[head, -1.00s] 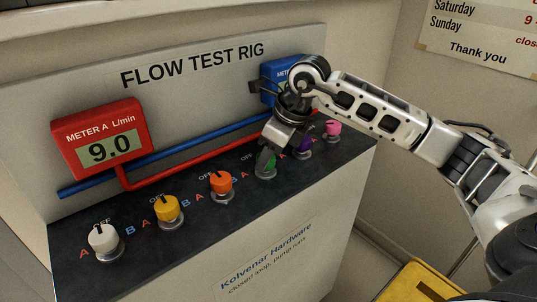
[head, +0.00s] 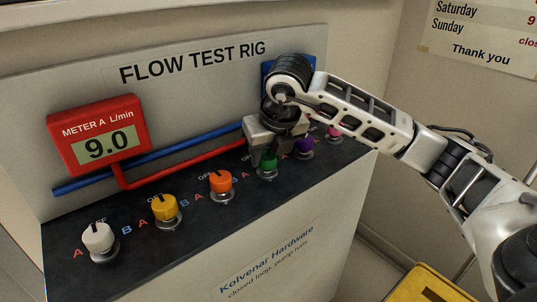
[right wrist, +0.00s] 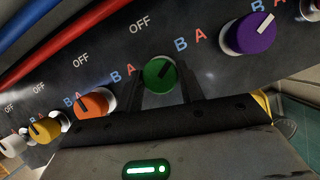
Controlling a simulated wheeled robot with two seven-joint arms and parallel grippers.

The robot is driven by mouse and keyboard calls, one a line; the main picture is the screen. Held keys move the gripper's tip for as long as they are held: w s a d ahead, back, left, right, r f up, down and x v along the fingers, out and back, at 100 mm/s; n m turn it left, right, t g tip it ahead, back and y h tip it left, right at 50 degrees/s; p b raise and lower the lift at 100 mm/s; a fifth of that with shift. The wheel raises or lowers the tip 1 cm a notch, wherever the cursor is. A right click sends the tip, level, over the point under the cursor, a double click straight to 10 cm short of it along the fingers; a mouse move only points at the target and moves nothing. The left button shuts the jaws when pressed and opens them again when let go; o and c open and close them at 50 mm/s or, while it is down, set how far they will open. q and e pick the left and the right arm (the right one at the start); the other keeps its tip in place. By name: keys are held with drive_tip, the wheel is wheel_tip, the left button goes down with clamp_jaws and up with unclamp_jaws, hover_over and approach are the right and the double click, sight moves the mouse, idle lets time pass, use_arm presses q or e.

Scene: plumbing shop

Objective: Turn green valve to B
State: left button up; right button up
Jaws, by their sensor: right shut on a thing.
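The green valve knob (head: 268,160) stands on the dark sloping panel between the orange and purple knobs. My right gripper (right wrist: 160,88) is shut on it, one finger on each side. In the right wrist view the knob (right wrist: 158,74) shows between the fingers. Its B label (right wrist: 181,44) is at upper right, its A label (right wrist: 131,69) at left and OFF (right wrist: 140,25) above. A dark mark on the knob seems to slant toward the B side, but it is small. My left gripper is not in view.
White (head: 98,238), yellow (head: 165,208), orange (head: 221,182) and purple (head: 304,146) knobs share the panel; purple is close beside my gripper. Red meter A (head: 98,137) reads 9.0. My arm mostly covers the blue meter (head: 320,64), hiding its reading. A yellow object (head: 425,285) stands at lower right.

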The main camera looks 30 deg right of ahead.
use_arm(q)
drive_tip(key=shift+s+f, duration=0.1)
use_arm(e)
drive_tip(key=shift+r+m, duration=0.1)
drive_tip(key=shift+m, duration=0.2)
drive_tip(key=o, duration=1)
use_arm(q)
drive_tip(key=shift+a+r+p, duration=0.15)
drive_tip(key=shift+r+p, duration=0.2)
drive_tip(key=shift+p, duration=0.7)
use_arm(e)
drive_tip(key=v, duration=1.6)
drive_tip(key=shift+a, duration=0.2)
